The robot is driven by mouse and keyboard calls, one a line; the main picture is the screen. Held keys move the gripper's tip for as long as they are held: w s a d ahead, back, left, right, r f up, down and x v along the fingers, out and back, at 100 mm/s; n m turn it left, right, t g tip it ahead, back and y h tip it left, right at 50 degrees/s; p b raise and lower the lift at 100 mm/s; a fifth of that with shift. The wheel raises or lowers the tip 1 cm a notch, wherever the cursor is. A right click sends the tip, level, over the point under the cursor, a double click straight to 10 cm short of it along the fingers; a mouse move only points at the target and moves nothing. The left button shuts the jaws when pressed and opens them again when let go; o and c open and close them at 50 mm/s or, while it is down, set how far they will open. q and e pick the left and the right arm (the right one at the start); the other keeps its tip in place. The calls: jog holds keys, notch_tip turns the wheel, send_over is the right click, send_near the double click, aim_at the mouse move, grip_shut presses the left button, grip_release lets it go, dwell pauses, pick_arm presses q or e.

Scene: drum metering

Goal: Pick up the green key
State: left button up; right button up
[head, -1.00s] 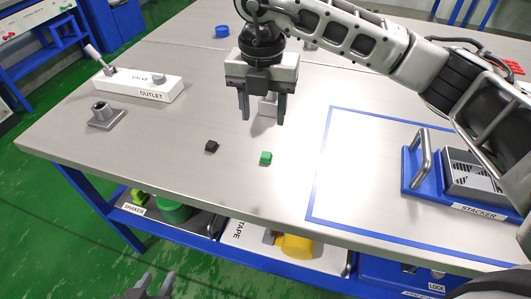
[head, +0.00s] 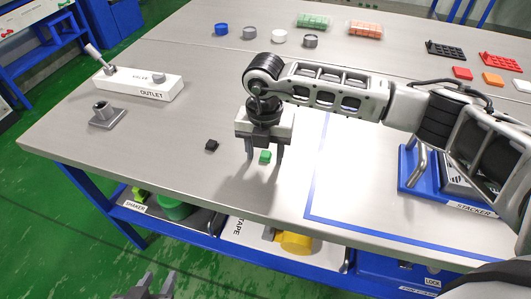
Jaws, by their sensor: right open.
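The small green key (head: 265,156) lies on the steel table near its front edge. My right gripper (head: 264,157) points down over it, with one finger to each side of the key in the picture. The fingers are apart and nothing is held between them. I cannot tell exactly how far the fingertips are above the table. My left gripper (head: 153,284) is at the bottom edge, low in front of the table, with its two fingertips apart and nothing seen between them.
The white outlet valve block (head: 138,83) and a grey socket (head: 103,117) stand at the left. The blue stacker (head: 409,166) stands at the right. Caps, trays and coloured pieces lie at the back.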

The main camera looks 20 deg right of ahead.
jog(key=c, duration=1.1)
jog(key=shift+o, duration=0.2)
